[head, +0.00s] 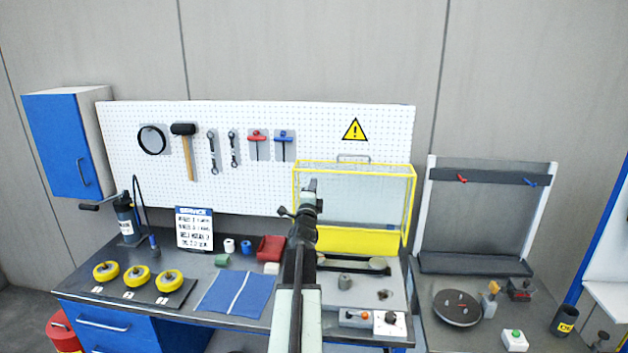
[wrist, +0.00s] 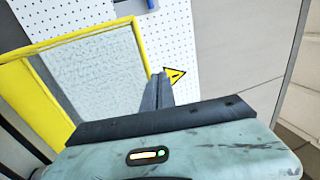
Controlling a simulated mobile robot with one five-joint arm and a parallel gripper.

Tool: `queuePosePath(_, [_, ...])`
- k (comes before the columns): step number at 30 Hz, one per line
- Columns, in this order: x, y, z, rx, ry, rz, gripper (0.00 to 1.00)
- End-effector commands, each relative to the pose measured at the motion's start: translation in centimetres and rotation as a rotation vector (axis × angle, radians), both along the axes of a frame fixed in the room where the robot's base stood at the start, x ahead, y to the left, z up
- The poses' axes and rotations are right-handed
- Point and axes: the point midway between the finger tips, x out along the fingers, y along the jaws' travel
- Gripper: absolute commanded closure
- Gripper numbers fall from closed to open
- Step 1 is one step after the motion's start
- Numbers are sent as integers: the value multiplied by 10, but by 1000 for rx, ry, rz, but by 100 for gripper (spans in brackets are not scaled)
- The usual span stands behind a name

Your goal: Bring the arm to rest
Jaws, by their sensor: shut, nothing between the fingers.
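My gripper (head: 310,184) shows in the head view at the end of my raised arm, over the middle of the bench and in front of the yellow-framed clear guard (head: 388,242). In the wrist view my gripper's fingers (wrist: 157,76) are together with nothing between them. They point up toward the white pegboard (wrist: 121,45) and the yellow warning triangle (wrist: 175,77). The guard frame (wrist: 30,98) is at the left of that view. My arm hides part of the bench and the guard's left side in the head view.
The dark bench (head: 110,263) carries several yellow wheels, a blue mat (head: 225,300), a red bin (head: 270,248) and a small control box (head: 390,323). A second table at right holds a round dark disc (head: 457,308). A blue cabinet (head: 55,140) hangs at left.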

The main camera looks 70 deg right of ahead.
Motion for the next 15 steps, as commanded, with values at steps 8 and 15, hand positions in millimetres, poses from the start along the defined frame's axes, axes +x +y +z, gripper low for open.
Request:
queuePosePath(8, [-7,38,1,0,-1,2,100])
queuePosePath(15, [-6,39,1,0,0,3,100])
